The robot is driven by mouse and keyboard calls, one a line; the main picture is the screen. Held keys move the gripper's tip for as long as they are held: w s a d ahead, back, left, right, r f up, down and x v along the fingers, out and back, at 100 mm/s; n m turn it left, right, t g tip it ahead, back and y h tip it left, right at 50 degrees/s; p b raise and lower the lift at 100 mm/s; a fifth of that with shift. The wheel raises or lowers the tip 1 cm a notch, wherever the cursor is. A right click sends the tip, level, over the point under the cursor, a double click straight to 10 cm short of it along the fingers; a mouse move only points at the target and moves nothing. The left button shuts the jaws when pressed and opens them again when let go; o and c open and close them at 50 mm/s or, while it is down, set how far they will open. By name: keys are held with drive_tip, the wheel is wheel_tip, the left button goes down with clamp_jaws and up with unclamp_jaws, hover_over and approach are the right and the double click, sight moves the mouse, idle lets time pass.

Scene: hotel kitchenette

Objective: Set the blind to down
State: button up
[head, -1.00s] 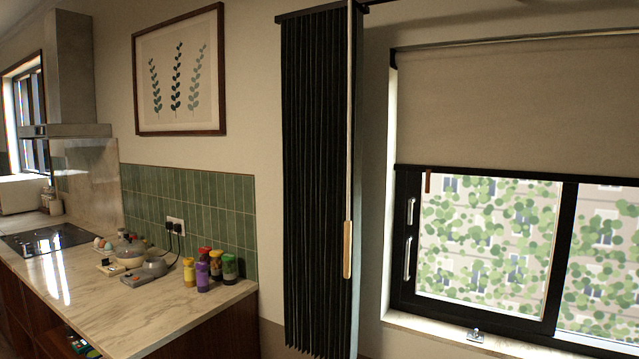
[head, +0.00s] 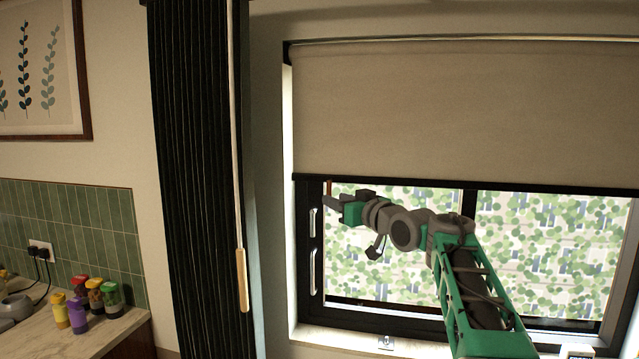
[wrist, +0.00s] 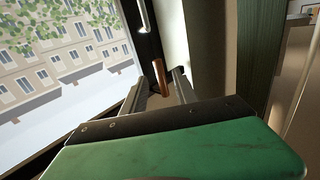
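The beige roller blind (head: 460,115) covers roughly the upper half of the window, and its dark bottom bar (head: 470,185) runs level across the glass. A small brown pull tab (head: 329,187) hangs from the bar's left end. It also shows in the wrist view (wrist: 160,77). My gripper (head: 331,202) is at the tab, in front of the window's left side. In the wrist view its two fingers are apart, with the tab showing in the gap between them. I cannot tell whether either finger touches it.
A dark pleated curtain (head: 195,190) hangs left of the window, with a wand (head: 242,280) in front. The window frame has handles (head: 312,265) at its left. A counter (head: 110,330) with jars stands at lower left. The sill (head: 340,338) is mostly clear.

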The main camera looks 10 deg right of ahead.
sight(328, 194)
drive_tip(key=p+x, duration=0.1)
drive_tip(key=x, duration=0.1)
drive_tip(key=p+x, duration=0.1)
drive_tip(key=x, duration=0.1)
drive_tip(key=p+x, duration=0.1)
drive_tip(key=x, duration=0.1)
drive_tip(key=shift+w+a+r+p, duration=0.1)
drive_tip(key=shift+w+r+p, duration=0.2)
drive_tip(key=shift+r, duration=0.1)
drive_tip(key=shift+w+a+f, duration=0.1)
drive_tip(key=shift+w+a, duration=0.1)
drive_tip(key=shift+w, duration=0.05)
clamp_jaws()
idle(0.8)
